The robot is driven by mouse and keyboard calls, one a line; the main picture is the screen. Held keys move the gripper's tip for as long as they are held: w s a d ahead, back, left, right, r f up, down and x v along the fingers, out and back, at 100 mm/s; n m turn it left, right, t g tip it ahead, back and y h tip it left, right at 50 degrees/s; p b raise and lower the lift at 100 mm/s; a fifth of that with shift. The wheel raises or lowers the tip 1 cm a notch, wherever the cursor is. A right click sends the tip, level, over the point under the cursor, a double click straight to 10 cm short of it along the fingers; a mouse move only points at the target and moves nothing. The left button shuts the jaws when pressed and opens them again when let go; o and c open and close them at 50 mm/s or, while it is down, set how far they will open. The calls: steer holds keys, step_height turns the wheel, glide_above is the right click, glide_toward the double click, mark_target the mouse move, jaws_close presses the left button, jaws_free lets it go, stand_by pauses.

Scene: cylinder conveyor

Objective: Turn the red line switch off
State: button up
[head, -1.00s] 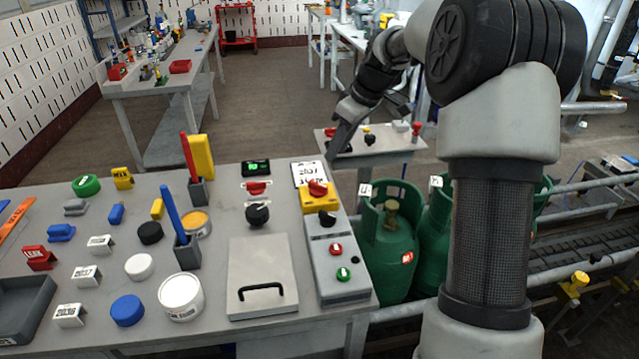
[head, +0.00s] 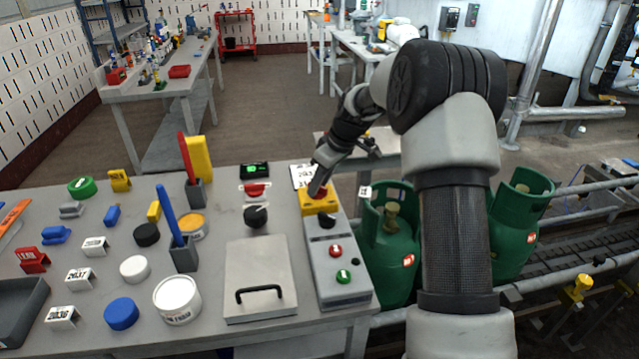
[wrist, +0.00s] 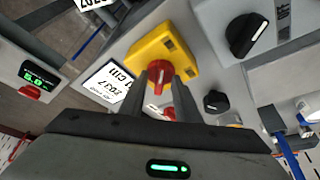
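The red line switch is a red knob on a yellow box, seen in the wrist view (wrist: 158,72). The yellow box (head: 319,205) sits at the far end of the grey control panel (head: 338,262). My gripper (head: 318,187) points down over the knob and largely hides it in the head view. In the wrist view its two dark fingers (wrist: 167,88) stand a small gap apart, with the knob at their tips. I cannot tell whether the fingers press on it.
A black knob (head: 327,222), a red button (head: 335,251) and a green button (head: 343,276) share the panel. Another red switch (head: 254,190) and black dial (head: 256,216) are to the left. A handled grey plate (head: 260,275) lies nearby. Green gas cylinders (head: 392,250) stand to the right.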

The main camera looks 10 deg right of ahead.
steer(key=shift+c, duration=0.2)
jaws_close()
steer(key=shift+m, duration=0.3)
steer(key=m+h, duration=0.1)
steer(key=m, duration=0.1)
steer(key=shift+s+a+m+t, duration=0.1)
steer(key=shift+a+m+t, duration=0.05)
steer(key=shift+m+t, duration=0.2)
steer(key=m, duration=0.1)
steer(key=m+h+p, duration=0.1)
steer(key=m, duration=0.1)
steer(key=shift+a+r+m+t, duration=0.1)
steer(key=shift+a+m+t, duration=0.05)
steer(key=shift+m+t, duration=0.15)
steer(key=m+h+p, duration=0.1)
steer(key=m, duration=0.2)
steer(key=m+h+p, duration=0.1)
steer(key=m+p, duration=0.1)
steer(key=m, duration=0.1)
steer(key=shift+a+h, duration=0.2)
steer(key=shift+h, duration=0.2)
steer(key=m+p, duration=0.1)
steer(key=m, duration=0.1)
steer(key=m+g+h+p, duration=0.1)
steer(key=m, duration=0.2)
steer(key=shift+h, duration=0.3)
